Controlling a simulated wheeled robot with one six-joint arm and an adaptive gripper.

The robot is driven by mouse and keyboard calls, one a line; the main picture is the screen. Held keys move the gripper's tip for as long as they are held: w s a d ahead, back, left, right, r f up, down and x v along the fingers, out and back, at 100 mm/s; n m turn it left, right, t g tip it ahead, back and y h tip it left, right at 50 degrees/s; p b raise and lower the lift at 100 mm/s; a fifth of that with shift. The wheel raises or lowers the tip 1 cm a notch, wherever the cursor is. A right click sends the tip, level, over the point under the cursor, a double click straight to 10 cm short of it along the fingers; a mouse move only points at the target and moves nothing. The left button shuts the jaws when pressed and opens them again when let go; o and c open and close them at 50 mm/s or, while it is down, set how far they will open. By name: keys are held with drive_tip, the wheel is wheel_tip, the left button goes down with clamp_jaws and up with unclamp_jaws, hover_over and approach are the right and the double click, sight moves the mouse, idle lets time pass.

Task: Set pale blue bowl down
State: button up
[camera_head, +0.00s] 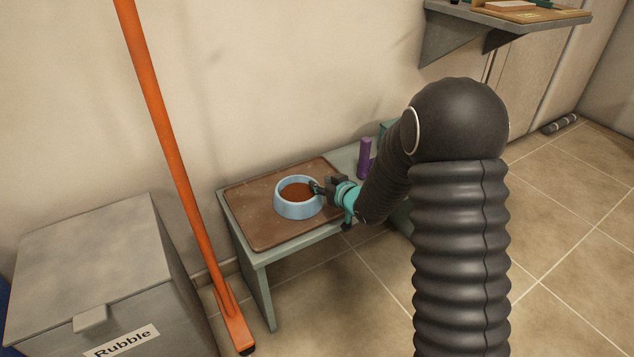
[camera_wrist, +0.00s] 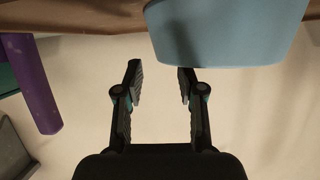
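The pale blue bowl (camera_head: 298,211) stands upright on a brown board (camera_head: 258,228) on a low grey-green table, with reddish-brown contents inside. My gripper (camera_head: 316,187) is at the bowl's right rim in the head view. In the wrist view the two fingers of my gripper (camera_wrist: 160,72) are spread apart, with a gap between them. The bowl's side (camera_wrist: 235,35) fills the upper right there and reaches across part of this gap. Whether either finger touches the rim I cannot tell.
A purple cylinder (camera_head: 364,158) stands right of the board, close to my arm; it also shows in the wrist view (camera_wrist: 32,85). An orange pole (camera_head: 165,120) leans at the wall, left of the table. A grey box labelled Rubble (camera_head: 95,265) stands front left. A shelf (camera_head: 500,18) hangs upper right.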

drive_tip(key=v, duration=0.8)
drive_tip(key=shift+s+d+r, duration=0.1)
drive_tip(key=shift+s, duration=0.05)
drive_tip(key=s+d+r+m+h, duration=0.4)
drive_tip(key=s+d+r+h, duration=0.3)
drive_tip(key=s+d+r, duration=0.35)
drive_tip(key=s+d+r+m+g, duration=0.1)
drive_tip(key=s+d+r+g, duration=0.1)
drive_tip(key=s, duration=0.8)
drive_tip(key=s+d+r+m+g, duration=0.1)
drive_tip(key=s+d+r+g, duration=0.1)
drive_tip(key=s, duration=0.9)
drive_tip(key=shift+g+h, duration=0.4)
drive_tip(key=shift+g, duration=0.3)
drive_tip(key=shift+o, duration=0.7)
drive_tip(key=shift+s+a+r, duration=0.1)
drive_tip(key=shift+s+a, duration=0.05)
drive_tip(key=shift+s, duration=0.45)
drive_tip(key=shift+c, duration=0.4)
